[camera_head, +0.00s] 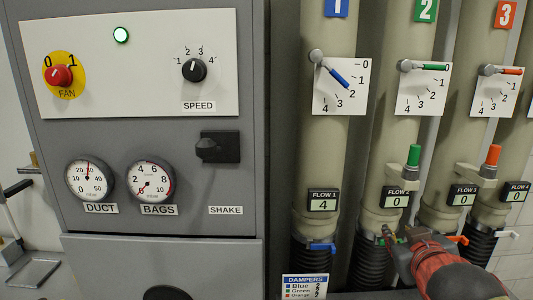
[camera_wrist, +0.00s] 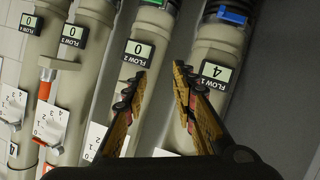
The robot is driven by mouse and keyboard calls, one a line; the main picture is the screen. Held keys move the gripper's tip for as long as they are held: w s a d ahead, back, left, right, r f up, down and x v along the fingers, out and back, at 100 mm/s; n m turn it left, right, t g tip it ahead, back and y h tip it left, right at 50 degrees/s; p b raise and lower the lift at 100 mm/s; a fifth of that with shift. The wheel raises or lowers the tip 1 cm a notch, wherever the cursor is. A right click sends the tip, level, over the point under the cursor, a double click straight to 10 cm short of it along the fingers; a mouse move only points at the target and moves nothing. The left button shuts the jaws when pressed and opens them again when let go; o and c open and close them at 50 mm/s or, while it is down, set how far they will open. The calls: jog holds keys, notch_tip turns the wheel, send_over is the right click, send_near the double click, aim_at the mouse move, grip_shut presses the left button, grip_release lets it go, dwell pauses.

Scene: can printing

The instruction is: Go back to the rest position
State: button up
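My gripper (camera_head: 390,236) is at the lower right in the head view, in front of the lower end of the second pipe (camera_head: 383,170). In the wrist view my gripper (camera_wrist: 160,74) has its two fingers apart, with nothing between them. The blue damper lever (camera_head: 340,79) on pipe 1 points between 1 and 2. The green lever (camera_head: 434,67) and orange lever (camera_head: 511,71) point near 0. The flow 1 display (camera_head: 323,205) reads 4; the flow 2 display (camera_head: 396,201) reads 0.
A dampers card (camera_head: 305,287) is at the bottom. The pipes stand close together behind my gripper.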

jog(key=s+a+f+g+y+b, duration=0.1)
jog(key=s+a+f+g+b, duration=0.2)
jog(key=s+f, duration=0.6)
jog(key=s+a+f+m+g+y+b, duration=0.1)
jog(key=s+a+f, duration=0.6)
jog(key=f, duration=0.8)
jog(key=s+g+y+b, duration=0.1)
jog(key=s+g+b, duration=0.1)
jog(key=s+g, duration=0.1)
jog(key=shift+s+f+g+y+b, duration=0.25)
jog(key=shift+g+y+b, duration=0.05)
jog(key=shift+b, duration=0.1)
dwell(2.1)
